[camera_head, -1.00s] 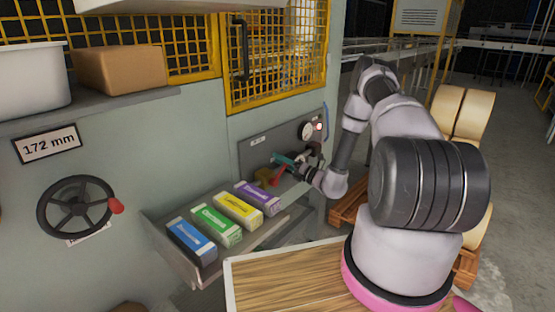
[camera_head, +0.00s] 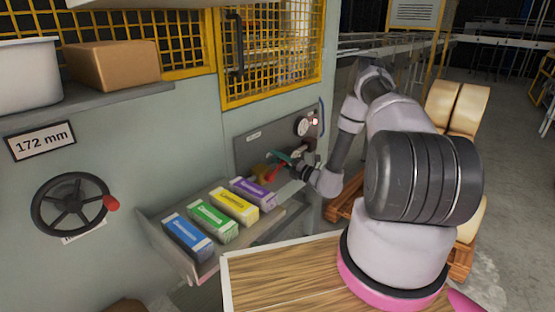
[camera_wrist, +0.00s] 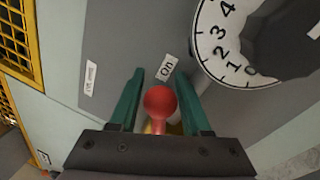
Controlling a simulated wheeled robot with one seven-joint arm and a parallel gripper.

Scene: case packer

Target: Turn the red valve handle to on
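The red valve handle (camera_head: 276,173) is on the grey panel of the machine, below a gauge. In the wrist view its round red knob (camera_wrist: 160,103) lies between the two teal fingers of my gripper (camera_wrist: 160,74). A small gap shows on the left of the knob; the right finger is very close, and I cannot tell if it touches. A label reading "On" (camera_wrist: 167,68) is just beyond the fingertips. In the head view my gripper (camera_head: 280,159) is at the handle and partly hides it. A yellow part (camera_head: 261,172) shows behind the handle.
The dial gauge (camera_head: 303,126) sits above right of my gripper, close to it. A sloped tray (camera_head: 172,249) with several coloured cartons juts out below left. A handwheel (camera_head: 70,205) is on the left wall. A wood-topped surface (camera_head: 280,272) is in front.

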